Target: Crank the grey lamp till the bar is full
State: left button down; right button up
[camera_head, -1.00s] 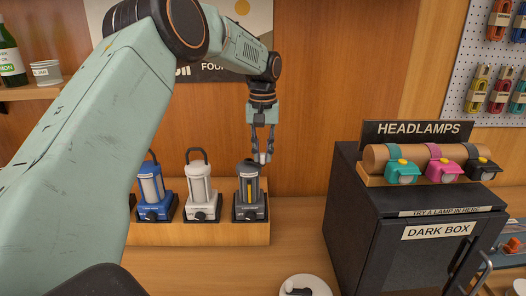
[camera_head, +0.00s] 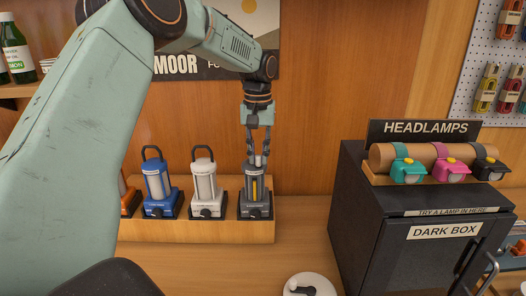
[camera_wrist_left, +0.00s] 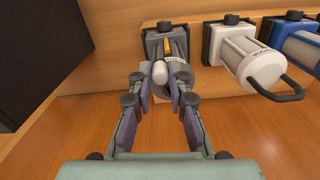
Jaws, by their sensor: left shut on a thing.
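The grey lamp (camera_head: 255,200) stands upright at the right end of a low wooden step. A yellow bar (camera_head: 255,188) shows upright on its front; how full it is is hard to tell. My left gripper (camera_head: 258,161) points down at the lamp's top, its fingers closed on the pale crank knob (camera_wrist_left: 160,74). In the left wrist view the fingers of the left gripper (camera_wrist_left: 162,98) flank this knob, and the yellow bar shows just beyond it. The crank arm is mostly hidden. My right gripper is not in view.
A white lamp (camera_head: 206,188) and a blue lamp (camera_head: 158,186) stand left of the grey one, with an orange lamp (camera_head: 129,197) partly hidden by my arm. The black dark box (camera_head: 400,235), headlamps on top, stands right. A white round dish (camera_head: 310,284) lies in front.

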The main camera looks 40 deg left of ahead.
pick_arm(q)
jog(key=shift+s+a, duration=0.5)
jog(key=shift+s, duration=0.05)
jog(key=shift+w+d, duration=0.1)
jog(key=shift+r, duration=0.1)
jog(key=shift+s+a+p, duration=0.3)
jog(key=shift+a+p, duration=0.05)
jog(key=shift+a, duration=0.25)
jog(key=shift+s+a+p, duration=0.25)
jog(key=shift+a+p, duration=0.1)
jog(key=shift+a, duration=0.25)
jog(key=shift+d, duration=0.15)
jog(key=shift+w, duration=0.1)
